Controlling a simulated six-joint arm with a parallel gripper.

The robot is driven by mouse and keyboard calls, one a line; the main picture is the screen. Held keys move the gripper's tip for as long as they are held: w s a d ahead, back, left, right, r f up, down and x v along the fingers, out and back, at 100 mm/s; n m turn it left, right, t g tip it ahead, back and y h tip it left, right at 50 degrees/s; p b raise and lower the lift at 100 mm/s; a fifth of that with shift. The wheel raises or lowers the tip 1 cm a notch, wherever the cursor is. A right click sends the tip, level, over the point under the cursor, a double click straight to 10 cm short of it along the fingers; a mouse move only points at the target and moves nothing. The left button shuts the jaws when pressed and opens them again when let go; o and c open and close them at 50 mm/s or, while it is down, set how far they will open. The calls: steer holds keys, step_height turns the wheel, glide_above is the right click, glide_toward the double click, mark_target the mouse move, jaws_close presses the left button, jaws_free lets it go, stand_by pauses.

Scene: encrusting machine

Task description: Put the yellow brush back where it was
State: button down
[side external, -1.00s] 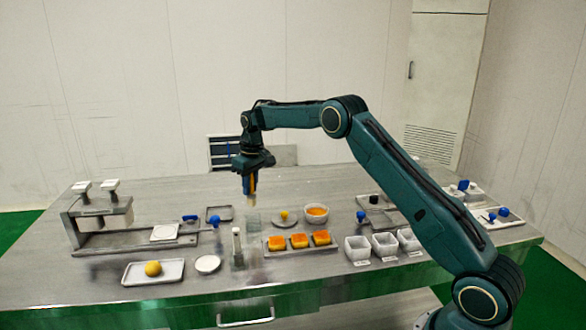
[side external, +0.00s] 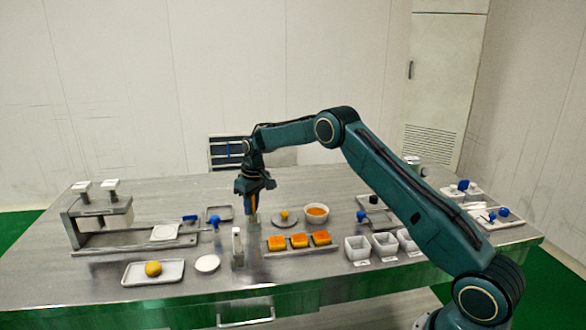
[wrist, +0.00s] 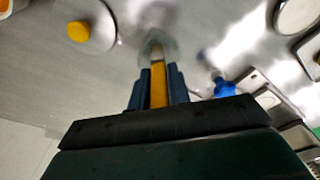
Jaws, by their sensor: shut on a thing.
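My gripper (side external: 252,198) is shut on the yellow brush (wrist: 158,88) and holds it upright, bristles down. In the wrist view the yellow handle runs between my two fingers (wrist: 158,98). A clear glass holder (wrist: 170,46) surrounds the pale lower end of the brush in that view. In the side view the lower end of the brush is at the glass holder (side external: 252,222), low over the table. I cannot tell whether the brush touches its bottom.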

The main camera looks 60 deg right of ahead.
mark_target(255, 213)
steer(key=shift+f, duration=0.55)
steer(key=shift+f, duration=0.15)
steer(key=c, duration=1.3)
jaws_free()
steer(key=shift+s+r, duration=0.25)
steer(key=shift+r, duration=1.8)
steer(key=shift+s+r, duration=0.25)
steer(key=shift+r, duration=1.75)
steer(key=shift+s+r, duration=0.25)
steer(key=shift+r, duration=1.8)
steer(key=shift+r, duration=0.15)
